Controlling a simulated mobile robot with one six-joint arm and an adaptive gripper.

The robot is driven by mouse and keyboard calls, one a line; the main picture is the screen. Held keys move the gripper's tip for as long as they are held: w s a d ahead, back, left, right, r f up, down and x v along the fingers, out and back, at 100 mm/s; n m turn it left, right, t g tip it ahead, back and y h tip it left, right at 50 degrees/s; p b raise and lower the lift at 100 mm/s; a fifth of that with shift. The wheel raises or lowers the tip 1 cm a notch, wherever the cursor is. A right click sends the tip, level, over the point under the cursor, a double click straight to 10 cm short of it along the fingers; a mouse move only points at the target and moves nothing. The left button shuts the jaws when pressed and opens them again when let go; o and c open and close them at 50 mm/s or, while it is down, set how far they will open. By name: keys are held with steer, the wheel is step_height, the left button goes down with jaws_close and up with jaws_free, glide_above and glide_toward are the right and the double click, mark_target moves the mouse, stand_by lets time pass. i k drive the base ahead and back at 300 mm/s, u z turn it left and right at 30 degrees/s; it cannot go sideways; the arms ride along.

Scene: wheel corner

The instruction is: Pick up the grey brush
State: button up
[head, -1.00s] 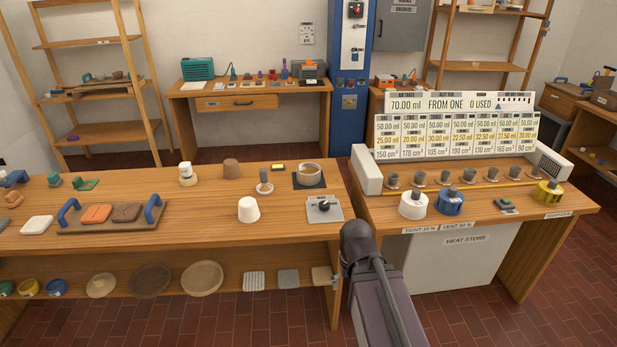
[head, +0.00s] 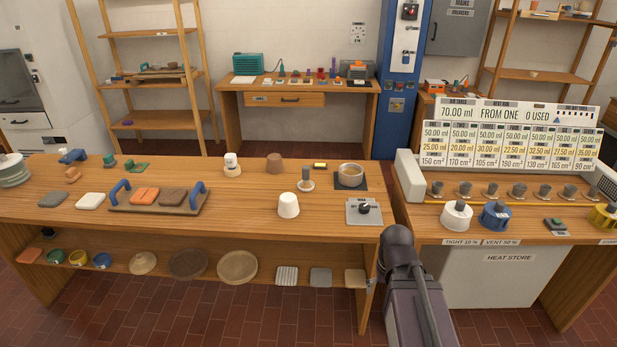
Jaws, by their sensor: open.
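I cannot surely pick out a grey brush. A small upright grey handle on a pale round base (head: 306,181) stands on the wooden bench (head: 240,219), between the white cup and the pot; I cannot tell whether it is a brush. My arm (head: 413,285) rises from the bottom of the head view, right of the bench's front right corner. Its dark rounded joint is uppermost. My gripper and its fingers do not show clearly, so I see nothing held.
Near the grey handle are a white cup (head: 288,205), a pot (head: 350,175) on a dark mat and a dial box (head: 364,211). A tray with blue handles (head: 155,208) lies left. The heat store (head: 508,275) stands right. The bench's front middle is clear.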

mark_target(306, 168)
steer(key=k, duration=0.65)
steer(key=z, duration=0.6)
steer(key=i, duration=1.5)
steer(key=u, duration=0.3)
steer(key=i, duration=0.95)
steer(key=u, duration=0.55)
